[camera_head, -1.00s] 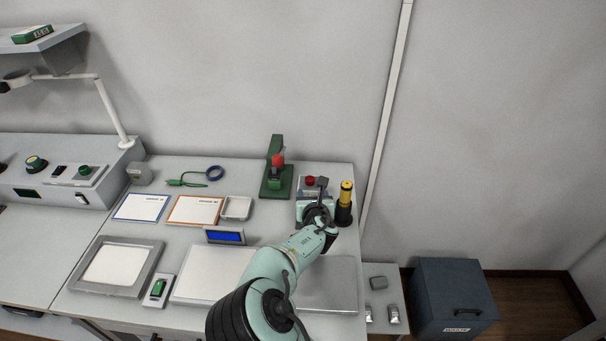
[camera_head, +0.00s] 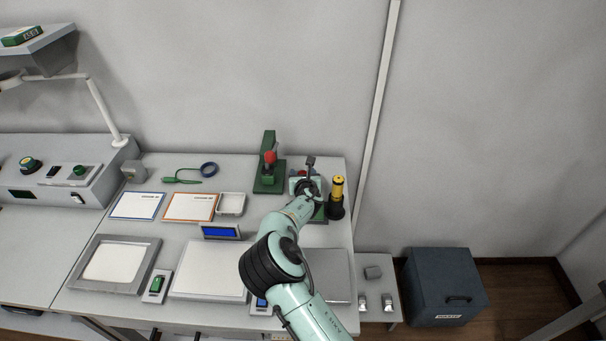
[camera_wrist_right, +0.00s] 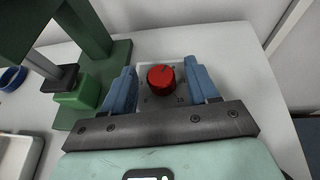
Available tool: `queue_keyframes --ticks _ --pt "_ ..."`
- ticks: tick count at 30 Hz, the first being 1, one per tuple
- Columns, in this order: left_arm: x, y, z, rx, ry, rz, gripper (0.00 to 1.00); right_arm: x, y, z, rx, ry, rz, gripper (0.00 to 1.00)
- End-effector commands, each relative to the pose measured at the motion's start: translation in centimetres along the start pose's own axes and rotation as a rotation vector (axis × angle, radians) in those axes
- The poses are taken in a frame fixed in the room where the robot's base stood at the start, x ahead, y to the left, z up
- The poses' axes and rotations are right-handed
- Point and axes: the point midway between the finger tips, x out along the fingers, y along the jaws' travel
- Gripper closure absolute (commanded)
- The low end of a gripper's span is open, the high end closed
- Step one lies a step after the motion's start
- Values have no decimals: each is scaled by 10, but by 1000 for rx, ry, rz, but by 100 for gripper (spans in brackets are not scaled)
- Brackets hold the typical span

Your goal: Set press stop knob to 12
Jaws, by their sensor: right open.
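The red stop knob (camera_wrist_right: 161,79) sits on a pale plate with small number marks (camera_wrist_right: 180,98) partly showing; a dark line on its top points to the upper right. My right gripper (camera_wrist_right: 159,68) is open, with one blue finger on each side of the knob and a gap on both sides. In the head view my right gripper (camera_head: 309,183) is over the knob's box and hides the knob. The green press (camera_head: 268,170) with a red top stands just left of it. My left gripper is out of view.
A black and yellow cylinder (camera_head: 337,195) stands close right of my gripper. A green block (camera_wrist_right: 78,93) sits on the press base near the left finger. A blue display (camera_head: 220,231), a small tray (camera_head: 231,204) and cards lie left on the bench.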

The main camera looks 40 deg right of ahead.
Motion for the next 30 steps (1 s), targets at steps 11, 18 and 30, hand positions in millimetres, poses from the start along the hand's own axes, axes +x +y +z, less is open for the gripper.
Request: queue_keyframes --ticks 11,18,30 --pt "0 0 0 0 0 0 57 0 0 0 0 0 0 97" --pt "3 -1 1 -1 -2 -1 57 0 1 -1 6 0 -16 97" --pt "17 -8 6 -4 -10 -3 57 1 6 -1 89 -3 -228 97"
